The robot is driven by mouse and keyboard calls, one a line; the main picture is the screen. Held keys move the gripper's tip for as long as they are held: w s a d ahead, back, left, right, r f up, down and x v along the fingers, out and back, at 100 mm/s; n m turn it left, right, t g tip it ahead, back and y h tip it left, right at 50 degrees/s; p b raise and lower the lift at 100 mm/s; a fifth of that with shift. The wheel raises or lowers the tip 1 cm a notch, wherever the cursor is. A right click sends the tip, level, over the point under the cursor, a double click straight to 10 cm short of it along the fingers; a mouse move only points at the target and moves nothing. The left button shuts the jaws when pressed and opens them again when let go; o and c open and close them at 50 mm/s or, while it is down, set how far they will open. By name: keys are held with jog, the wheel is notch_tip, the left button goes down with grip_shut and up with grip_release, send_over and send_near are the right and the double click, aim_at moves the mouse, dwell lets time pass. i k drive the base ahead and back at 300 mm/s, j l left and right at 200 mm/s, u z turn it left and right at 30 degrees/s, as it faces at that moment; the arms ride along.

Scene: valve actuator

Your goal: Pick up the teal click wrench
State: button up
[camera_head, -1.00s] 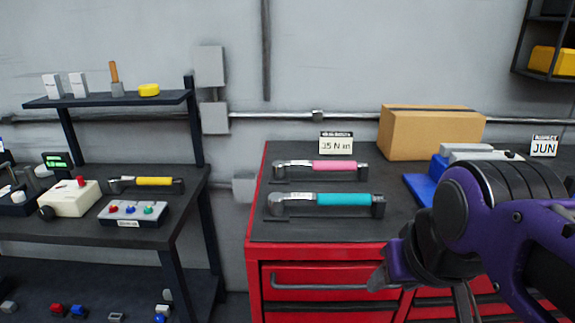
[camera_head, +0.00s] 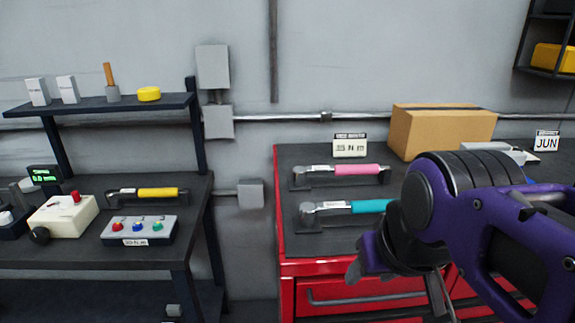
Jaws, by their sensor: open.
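The teal click wrench (camera_head: 368,207) lies on the dark top of the red tool cabinet (camera_head: 296,244), in front of a pink-handled wrench (camera_head: 357,169). Its metal head points left, and the right end of its handle is hidden behind my purple arm. My gripper (camera_head: 398,283) is in front of the cabinet, below and nearer than the teal wrench, apart from it. It is open, with nothing seen between its fingers.
A cardboard box (camera_head: 440,132) and a sign (camera_head: 350,146) stand at the back of the cabinet top. At left, a dark bench holds a yellow-handled wrench (camera_head: 149,194), a button box (camera_head: 139,230) and a cream device (camera_head: 63,215). A gap separates bench and cabinet.

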aim_at(308, 211)
jog(key=k+l+z, duration=0.1)
jog(key=l+z, duration=0.2)
jog(key=z, duration=0.2)
jog(key=l+z, duration=0.25)
jog(key=z, duration=0.25)
